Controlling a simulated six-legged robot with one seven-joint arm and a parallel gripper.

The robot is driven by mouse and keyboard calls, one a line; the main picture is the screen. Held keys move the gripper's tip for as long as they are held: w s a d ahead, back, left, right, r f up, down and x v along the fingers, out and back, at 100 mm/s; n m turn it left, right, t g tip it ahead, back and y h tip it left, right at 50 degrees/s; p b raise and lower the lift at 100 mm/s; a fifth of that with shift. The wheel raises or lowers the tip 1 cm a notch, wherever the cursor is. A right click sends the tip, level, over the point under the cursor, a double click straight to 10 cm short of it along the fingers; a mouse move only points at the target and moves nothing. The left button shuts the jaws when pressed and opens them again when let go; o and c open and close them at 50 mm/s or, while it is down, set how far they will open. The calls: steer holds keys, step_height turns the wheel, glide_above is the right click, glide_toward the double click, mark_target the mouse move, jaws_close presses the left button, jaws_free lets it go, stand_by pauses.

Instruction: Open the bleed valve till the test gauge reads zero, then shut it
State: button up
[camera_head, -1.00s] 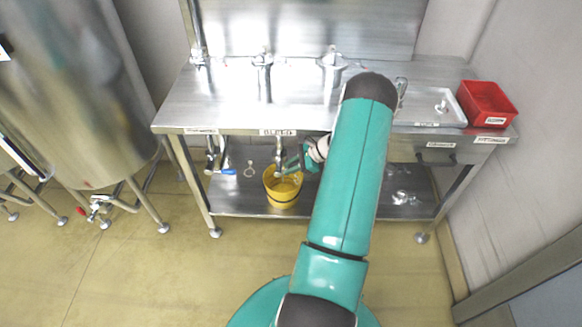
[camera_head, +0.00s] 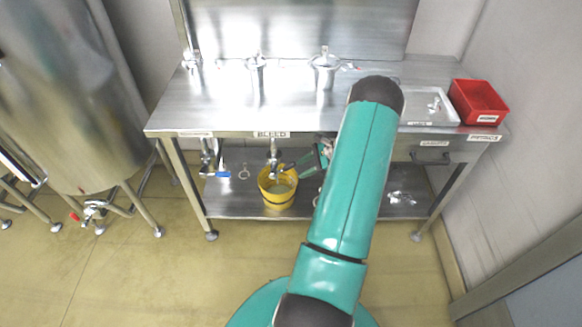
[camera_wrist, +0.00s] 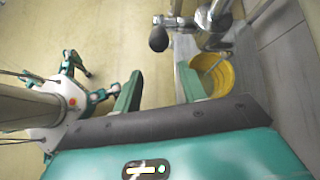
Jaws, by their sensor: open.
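The bleed valve (camera_head: 273,151) hangs under the bench's front edge, below the BLEED label. In the wrist view it is a metal valve body (camera_wrist: 211,38) with a lever ending in a black knob (camera_wrist: 158,39). A yellow bucket (camera_head: 268,196) stands below it on the lower shelf and also shows in the wrist view (camera_wrist: 225,76). My gripper (camera_wrist: 160,90) is open and empty, its two green fingers spread, with the knob beyond the fingertips and apart from them. In the head view my gripper (camera_head: 320,157) is just right of the valve. I cannot make out the test gauge or its reading.
The steel bench (camera_head: 220,112) carries metal canisters, a tray (camera_head: 425,112) and a red bin (camera_head: 478,102). A blue-handled valve (camera_head: 216,174) hangs left of the bleed valve. A large tank (camera_head: 70,95) stands at the left. The floor in front is clear.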

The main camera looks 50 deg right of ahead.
steer(key=s+d, duration=0.1)
steer(key=s, duration=0.1)
steer(key=s+d, duration=0.2)
steer(key=shift+s+d, duration=0.3)
steer(key=shift+s, duration=0.1)
steer(key=shift+c, duration=0.2)
